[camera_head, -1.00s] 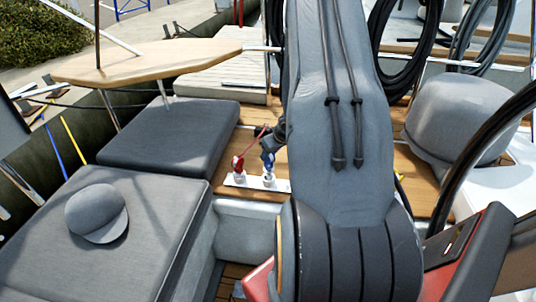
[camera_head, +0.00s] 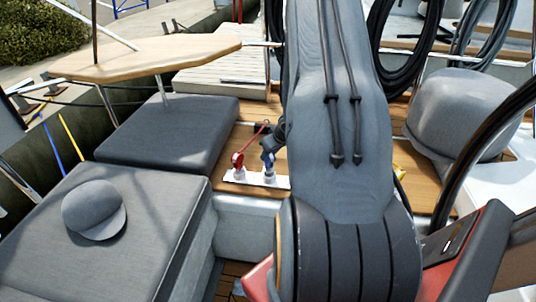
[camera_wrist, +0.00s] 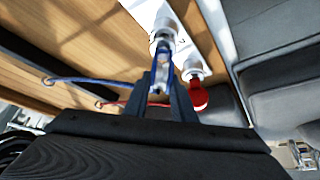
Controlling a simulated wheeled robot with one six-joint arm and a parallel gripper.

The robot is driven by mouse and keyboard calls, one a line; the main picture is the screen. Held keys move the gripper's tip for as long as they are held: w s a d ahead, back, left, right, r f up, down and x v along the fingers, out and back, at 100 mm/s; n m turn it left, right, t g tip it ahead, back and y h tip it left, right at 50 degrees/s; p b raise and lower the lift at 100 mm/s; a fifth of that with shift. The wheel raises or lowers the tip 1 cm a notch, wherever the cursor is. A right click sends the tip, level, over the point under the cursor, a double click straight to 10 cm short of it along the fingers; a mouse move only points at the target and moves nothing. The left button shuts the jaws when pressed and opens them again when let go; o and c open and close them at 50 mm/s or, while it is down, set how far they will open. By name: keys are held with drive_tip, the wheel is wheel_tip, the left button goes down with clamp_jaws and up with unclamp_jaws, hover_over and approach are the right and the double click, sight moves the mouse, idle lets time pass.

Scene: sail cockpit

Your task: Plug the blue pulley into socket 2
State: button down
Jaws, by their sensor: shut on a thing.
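The blue pulley (camera_head: 267,161) stands roughly upright over the right-hand white socket of the white socket plate (camera_head: 282,182). My gripper (camera_wrist: 164,76) is shut on the blue pulley (camera_wrist: 160,67), one finger on each side. In the wrist view, the pulley's lower end is lined up with the white socket (camera_wrist: 163,38); I cannot tell how deep it sits. The red pulley (camera_head: 238,160) stands in the neighbouring socket at the left. It also shows in the wrist view (camera_wrist: 200,96). I cannot read any socket numbers. My arm hides the plate's right end.
A blue rope (camera_wrist: 95,81) and a red rope (camera_wrist: 125,103) run from the pulleys over the wooden deck. Grey cushions (camera_head: 168,135) lie left of the plate, one with a grey cap (camera_head: 93,208). A wooden table (camera_head: 150,58) stands behind. A yellow thing shows right of my arm.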

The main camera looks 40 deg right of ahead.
drive_tip(key=shift+f+b, duration=0.7)
drive_tip(key=shift+f, duration=0.4)
drive_tip(key=c, duration=1.4)
unclamp_jaws()
drive_tip(key=shift+r, duration=0.1)
drive_tip(key=v, duration=0.7)
drive_tip(key=shift+s+r+p, duration=0.2)
drive_tip(key=shift+r+p, duration=0.1)
drive_tip(key=shift+a+r, duration=0.1)
